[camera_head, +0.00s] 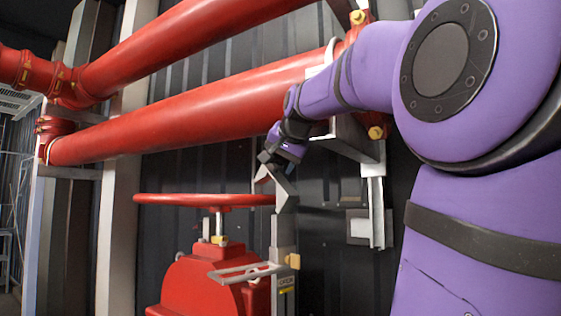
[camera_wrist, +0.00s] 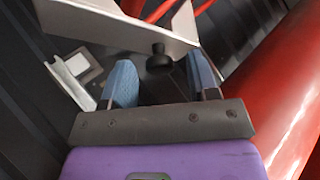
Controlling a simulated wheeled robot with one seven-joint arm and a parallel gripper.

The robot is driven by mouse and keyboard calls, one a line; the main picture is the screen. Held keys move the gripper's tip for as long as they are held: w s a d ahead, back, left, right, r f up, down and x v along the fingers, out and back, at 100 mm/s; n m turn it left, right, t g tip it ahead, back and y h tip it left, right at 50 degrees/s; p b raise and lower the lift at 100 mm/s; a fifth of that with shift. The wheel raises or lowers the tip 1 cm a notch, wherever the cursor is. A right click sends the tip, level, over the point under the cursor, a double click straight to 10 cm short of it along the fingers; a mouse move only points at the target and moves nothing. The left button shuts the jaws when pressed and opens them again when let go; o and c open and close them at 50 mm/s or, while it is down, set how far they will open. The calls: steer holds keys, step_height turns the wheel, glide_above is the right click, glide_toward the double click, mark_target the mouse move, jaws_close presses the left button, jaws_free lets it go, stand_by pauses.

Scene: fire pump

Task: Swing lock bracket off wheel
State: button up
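The red wheel (camera_head: 205,199) lies flat above the red valve body at lower centre in the head view. The grey lock bracket (camera_head: 284,190) stands at the wheel's right end, its bent top near the rim; exact contact is unclear. The bracket also shows as a pale plate with a black knob in the wrist view (camera_wrist: 105,22). My gripper (camera_head: 264,160) is just above the bracket's top. In the wrist view my gripper (camera_wrist: 162,66) has its two blue-grey fingers apart, with the knob in line with the gap. No grip on the knob shows.
Thick red pipes (camera_head: 200,110) run above and behind my gripper, and a red pipe (camera_wrist: 285,95) is close on the right in the wrist view. The red valve body (camera_head: 205,280) is below the wheel. A dark ribbed wall (camera_head: 340,260) stands behind.

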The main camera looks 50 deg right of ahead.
steer(key=v, duration=0.7)
steer(key=shift+s, duration=0.25)
steer(key=shift+w+a+r, duration=0.1)
steer(key=shift+w+r, duration=0.05)
